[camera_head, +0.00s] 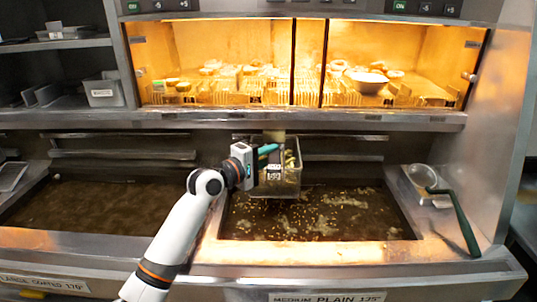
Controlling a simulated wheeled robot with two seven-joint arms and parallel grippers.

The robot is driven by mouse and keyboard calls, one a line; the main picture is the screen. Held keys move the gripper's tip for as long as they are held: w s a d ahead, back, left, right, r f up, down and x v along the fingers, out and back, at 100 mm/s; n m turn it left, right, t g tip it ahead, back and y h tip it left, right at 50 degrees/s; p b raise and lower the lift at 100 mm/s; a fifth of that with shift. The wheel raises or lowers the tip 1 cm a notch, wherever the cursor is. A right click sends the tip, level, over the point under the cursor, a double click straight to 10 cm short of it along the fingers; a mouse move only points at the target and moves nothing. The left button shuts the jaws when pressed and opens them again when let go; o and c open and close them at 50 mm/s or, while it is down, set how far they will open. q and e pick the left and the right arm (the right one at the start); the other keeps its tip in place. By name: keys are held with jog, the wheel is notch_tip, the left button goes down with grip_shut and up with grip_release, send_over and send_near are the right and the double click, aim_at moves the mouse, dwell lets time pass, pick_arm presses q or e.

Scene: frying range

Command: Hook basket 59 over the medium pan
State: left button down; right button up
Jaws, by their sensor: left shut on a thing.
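My left gripper (258,157) is shut on the teal handle of the frying basket (280,185). The pan holds dark oil with floating crumbs. I cannot tell whether the basket touches the rear rail (345,158). My right gripper is not in view.
A large pan (95,205) of oil lies to the left. A skimmer with a dark green handle (457,220) rests at the right edge. A lit warming cabinet (300,60) with food stands above and behind. Dark shelves (60,75) are at the upper left.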

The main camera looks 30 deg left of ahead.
pick_arm(q)
jog(key=shift+f, duration=0.55)
dwell(0.7)
jog(key=c, duration=1.2)
grip_release()
jog(key=shift+o, duration=0.2)
jog(key=shift+f, duration=0.1)
